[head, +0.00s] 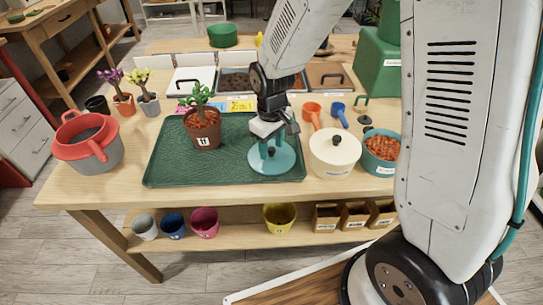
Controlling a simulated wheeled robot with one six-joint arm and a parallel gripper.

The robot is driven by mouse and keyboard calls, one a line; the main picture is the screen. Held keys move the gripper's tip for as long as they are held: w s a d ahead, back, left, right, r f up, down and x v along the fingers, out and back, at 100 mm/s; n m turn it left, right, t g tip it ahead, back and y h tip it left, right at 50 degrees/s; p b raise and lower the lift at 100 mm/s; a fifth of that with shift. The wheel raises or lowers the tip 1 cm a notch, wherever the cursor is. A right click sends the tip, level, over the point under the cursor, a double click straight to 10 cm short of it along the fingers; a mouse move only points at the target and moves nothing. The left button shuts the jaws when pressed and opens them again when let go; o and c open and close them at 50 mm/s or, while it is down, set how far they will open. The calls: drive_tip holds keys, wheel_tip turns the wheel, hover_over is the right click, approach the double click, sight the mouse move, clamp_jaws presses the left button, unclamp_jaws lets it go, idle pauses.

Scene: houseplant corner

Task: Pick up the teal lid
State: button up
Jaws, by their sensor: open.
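The teal lid (284,165) is a round disc with a dark knob. It lies in the right part of the dark green tray (165,171). My gripper (271,141) points down right above the lid, with its jaws open near the knob. It hides part of the lid's far side. I cannot tell whether a finger touches the knob.
A potted plant (206,134) stands on the tray left of the lid. A cream lidded pot (334,158) stands close to the right, beside a teal pot of reddish pellets (380,165). A grey-and-red watering can (90,150) is far left. The tray's front left is clear.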

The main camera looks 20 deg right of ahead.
clamp_jaws()
drive_tip(key=shift+r, duration=0.1)
